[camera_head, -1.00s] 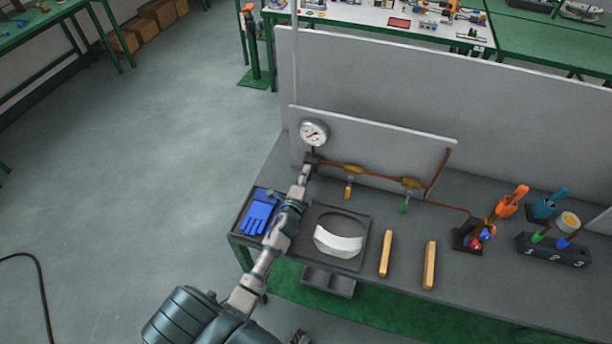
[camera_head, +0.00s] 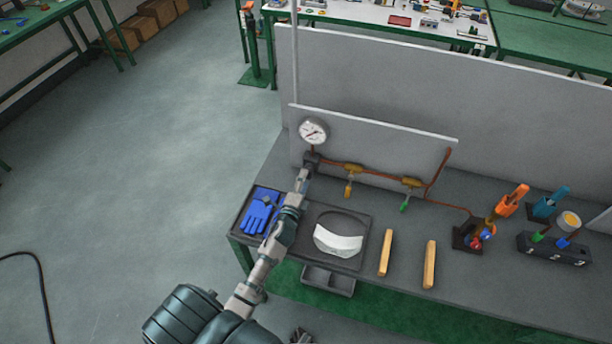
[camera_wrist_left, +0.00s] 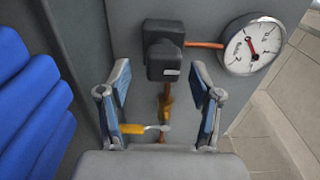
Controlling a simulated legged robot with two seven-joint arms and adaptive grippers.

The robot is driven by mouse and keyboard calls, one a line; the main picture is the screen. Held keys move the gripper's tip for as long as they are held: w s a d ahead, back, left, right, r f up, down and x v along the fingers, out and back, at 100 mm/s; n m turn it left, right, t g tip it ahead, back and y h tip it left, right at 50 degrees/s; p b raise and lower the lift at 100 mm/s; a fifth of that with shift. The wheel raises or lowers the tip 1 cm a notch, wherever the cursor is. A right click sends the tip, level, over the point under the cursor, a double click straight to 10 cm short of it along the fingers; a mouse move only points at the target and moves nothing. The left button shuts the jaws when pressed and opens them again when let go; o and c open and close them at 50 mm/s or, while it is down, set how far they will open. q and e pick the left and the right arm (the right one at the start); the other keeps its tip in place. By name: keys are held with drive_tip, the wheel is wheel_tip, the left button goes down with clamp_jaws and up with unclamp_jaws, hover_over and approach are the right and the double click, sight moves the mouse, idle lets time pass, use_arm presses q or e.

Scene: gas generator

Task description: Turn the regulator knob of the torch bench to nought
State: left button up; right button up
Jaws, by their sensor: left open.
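The regulator knob (camera_wrist_left: 163,52) is a black block-like part on the grey panel. In the head view the regulator (camera_head: 312,160) sits just under the round white gauge (camera_head: 313,131). The gauge also shows at the right of the wrist view (camera_wrist_left: 252,45), with a dark needle and a red mark. My left gripper (camera_head: 304,175) is open and empty. In the wrist view its two blue-padded fingers (camera_wrist_left: 162,88) stand apart, a little short of the knob, which lies between and beyond them. A small dark part at the bottom edge of the head view may be my right gripper (camera_head: 300,336).
Copper pipe with a yellow valve (camera_head: 348,188) and a green-tipped valve (camera_head: 405,205) runs along the panel. Blue gloves (camera_head: 257,216) lie in a tray at left. A dark tray (camera_head: 322,211), wooden bars (camera_head: 386,253) and torch holders stand on the bench.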

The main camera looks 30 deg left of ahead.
use_arm(q)
drive_tip(key=v, duration=0.9)
drive_tip(key=shift+w, duration=0.1)
drive_tip(key=shift+f, duration=0.1)
